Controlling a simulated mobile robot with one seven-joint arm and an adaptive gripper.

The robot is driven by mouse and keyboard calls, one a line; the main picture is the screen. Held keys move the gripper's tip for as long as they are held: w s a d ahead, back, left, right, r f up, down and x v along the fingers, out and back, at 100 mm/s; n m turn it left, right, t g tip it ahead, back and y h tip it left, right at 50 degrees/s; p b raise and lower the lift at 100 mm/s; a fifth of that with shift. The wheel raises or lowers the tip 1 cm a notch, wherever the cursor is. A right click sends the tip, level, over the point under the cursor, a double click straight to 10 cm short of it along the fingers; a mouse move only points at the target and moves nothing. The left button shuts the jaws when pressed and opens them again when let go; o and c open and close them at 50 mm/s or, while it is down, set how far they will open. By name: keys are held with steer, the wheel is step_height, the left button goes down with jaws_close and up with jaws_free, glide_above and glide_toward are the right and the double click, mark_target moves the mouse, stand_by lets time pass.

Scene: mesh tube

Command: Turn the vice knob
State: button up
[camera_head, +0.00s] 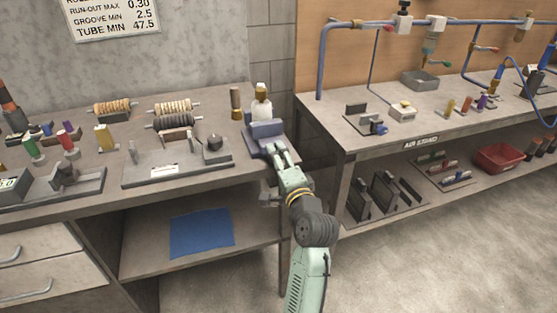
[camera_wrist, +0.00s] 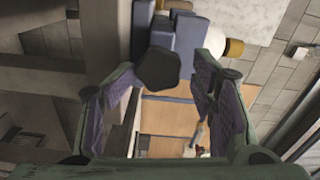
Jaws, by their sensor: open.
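The blue-grey vice (camera_head: 266,130) sits at the right front corner of the left bench. It also shows at the top of the wrist view (camera_wrist: 188,35). Its knob (camera_wrist: 159,69) is a dark, many-sided disc facing the wrist camera. My gripper (camera_head: 277,152) is at the front of the vice, and its fingers hide the knob in the head view. In the wrist view my gripper (camera_wrist: 168,78) is open, with the knob between the fingertips, nearer the left one. Whether a finger touches the knob I cannot tell.
A white bottle (camera_head: 262,105) and a brown cylinder (camera_head: 236,102) stand behind the vice. A grey fixture (camera_head: 180,168) lies to its left. A gap separates this bench from the air-stand bench (camera_head: 360,145) at right. A blue cloth (camera_head: 202,232) lies on the lower shelf.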

steer(key=shift+f, duration=0.1)
steer(key=v, duration=0.8)
stand_by(0.3)
